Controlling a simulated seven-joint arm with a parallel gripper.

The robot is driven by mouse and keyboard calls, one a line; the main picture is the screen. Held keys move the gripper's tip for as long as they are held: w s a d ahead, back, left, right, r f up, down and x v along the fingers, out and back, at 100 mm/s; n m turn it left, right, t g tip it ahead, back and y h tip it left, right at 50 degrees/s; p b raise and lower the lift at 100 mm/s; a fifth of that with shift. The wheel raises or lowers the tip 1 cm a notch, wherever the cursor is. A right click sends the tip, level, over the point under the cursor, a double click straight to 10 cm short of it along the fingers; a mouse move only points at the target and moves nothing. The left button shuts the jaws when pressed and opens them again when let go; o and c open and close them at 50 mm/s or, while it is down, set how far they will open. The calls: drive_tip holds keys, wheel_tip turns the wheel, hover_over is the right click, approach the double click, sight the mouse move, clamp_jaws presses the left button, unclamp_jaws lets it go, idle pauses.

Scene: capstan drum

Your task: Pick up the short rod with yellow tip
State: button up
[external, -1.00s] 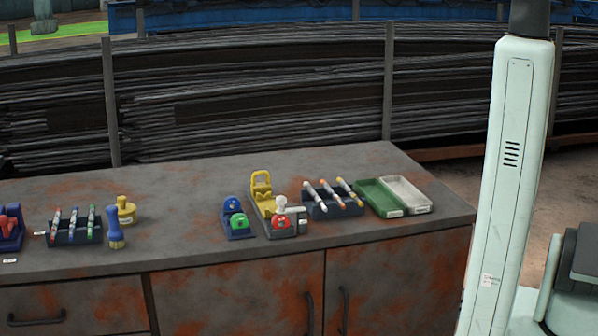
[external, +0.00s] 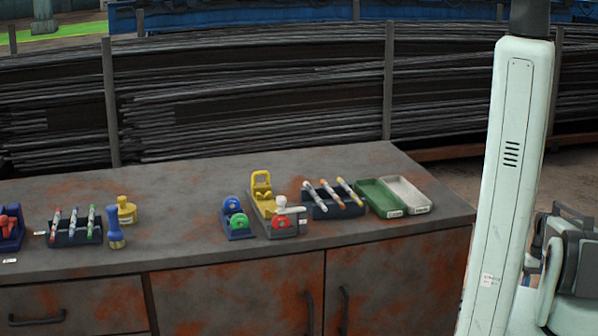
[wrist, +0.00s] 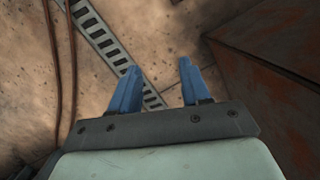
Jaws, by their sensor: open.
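The short rod with the yellow tip (external: 350,191) leans in the dark rack (external: 333,212) on the bench, the rightmost of three rods there. A rod with an orange tip (external: 331,193) and a whitish rod (external: 314,196) lean to its left. My gripper (wrist: 157,67) shows in the wrist view with two blue fingers, apart and empty. It is above bare floor, and the bench and rods are not recognisable there. The fingers do not show in the external view.
Green (external: 380,198) and white (external: 407,195) trays stand right of the rack. A yellow fixture (external: 262,193) with a lever and a blue-green fixture (external: 236,219) stand left. A second rod rack (external: 75,234) is further left. Bare bench lies between the groups.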

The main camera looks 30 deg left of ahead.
drive_tip(key=w+a+r+n+t, duration=0.1)
drive_tip(key=w+a+r, duration=0.4)
drive_tip(key=r, duration=0.3)
drive_tip(key=w+a+r+n+t, duration=0.1)
drive_tip(key=w+a+r, duration=0.4)
drive_tip(key=r, duration=0.2)
drive_tip(key=s+a+r+n+t+y, duration=0.1)
drive_tip(key=s+a+r+n, duration=0.1)
drive_tip(key=a+r, duration=1.85)
drive_tip(key=s+a+r, duration=0.4)
drive_tip(key=s+a, duration=0.8)
drive_tip(key=s+a+r, duration=0.3)
drive_tip(key=s+a, duration=0.9)
drive_tip(key=a, duration=0.1)
hover_over(348, 187)
drive_tip(key=shift+g+h, duration=0.3)
drive_tip(key=shift+g, duration=0.1)
drive_tip(key=f, duration=0.8)
drive_tip(key=shift+s+a, duration=0.2)
drive_tip(key=shift+a, duration=0.1)
drive_tip(key=shift+d+f, duration=0.2)
drive_tip(key=shift+f, duration=1.15)
drive_tip(key=shift+d+f, duration=0.2)
drive_tip(key=shift+f, duration=1.15)
